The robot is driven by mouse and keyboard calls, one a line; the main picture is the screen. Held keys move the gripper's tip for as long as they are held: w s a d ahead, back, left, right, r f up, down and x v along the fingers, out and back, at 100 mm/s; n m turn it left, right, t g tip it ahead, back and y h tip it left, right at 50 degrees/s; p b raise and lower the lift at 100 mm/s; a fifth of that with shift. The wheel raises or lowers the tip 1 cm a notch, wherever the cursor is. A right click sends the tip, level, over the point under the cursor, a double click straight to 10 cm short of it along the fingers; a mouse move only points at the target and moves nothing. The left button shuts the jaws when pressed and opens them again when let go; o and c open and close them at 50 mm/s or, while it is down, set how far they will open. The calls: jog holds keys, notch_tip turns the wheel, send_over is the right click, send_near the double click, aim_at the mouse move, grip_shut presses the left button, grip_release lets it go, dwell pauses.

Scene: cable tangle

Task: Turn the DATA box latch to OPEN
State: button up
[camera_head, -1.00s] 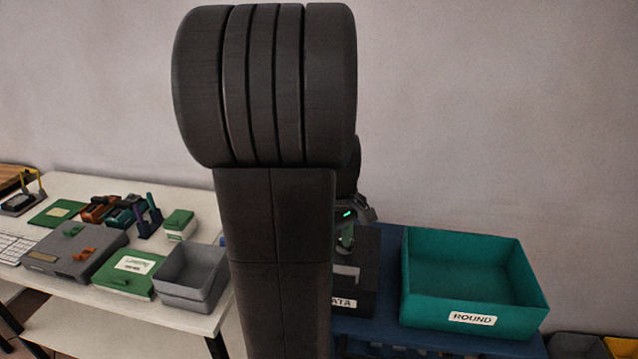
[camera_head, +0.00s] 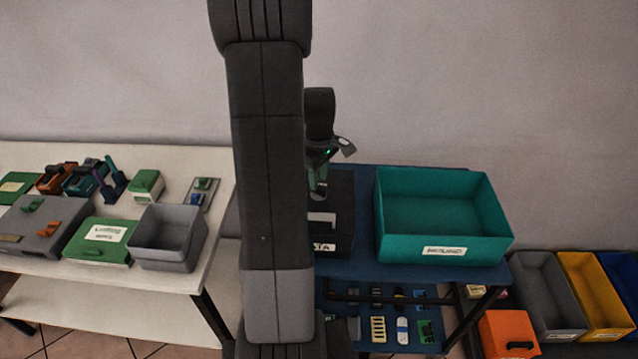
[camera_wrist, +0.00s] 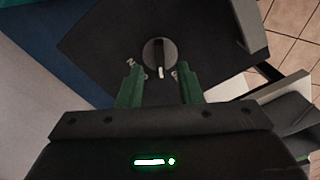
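The dark DATA box (camera_head: 340,235) stands on the blue table in the head view, partly hidden by my arm; its label shows only as "ATA". In the wrist view its dark top (camera_wrist: 105,40) carries a round grey latch knob (camera_wrist: 160,52) with a pale pointer mark toward my gripper. Small white lettering lies on either side of the knob, partly covered by the fingertips and not fully readable. My gripper (camera_wrist: 158,77) is open, its two green fingers apart with the knob just beyond and between their tips. Contact cannot be told. My gripper also shows over the box in the head view (camera_head: 318,190).
A teal ROUND bin (camera_head: 445,253) stands right of the box on the blue table (camera_head: 350,268). A white table (camera_head: 190,278) on the left holds a grey bin (camera_head: 168,250) and several boxes. Coloured bins (camera_head: 592,300) stand on the floor at right.

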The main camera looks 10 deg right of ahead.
aim_at(319, 191)
jog(key=shift+f, duration=1.75)
grip_shut()
jog(key=m+b, duration=0.2)
jog(key=m, duration=0.3)
jog(key=m+b, duration=0.1)
jog(key=m, duration=0.5)
jog(key=shift+m, duration=0.3)
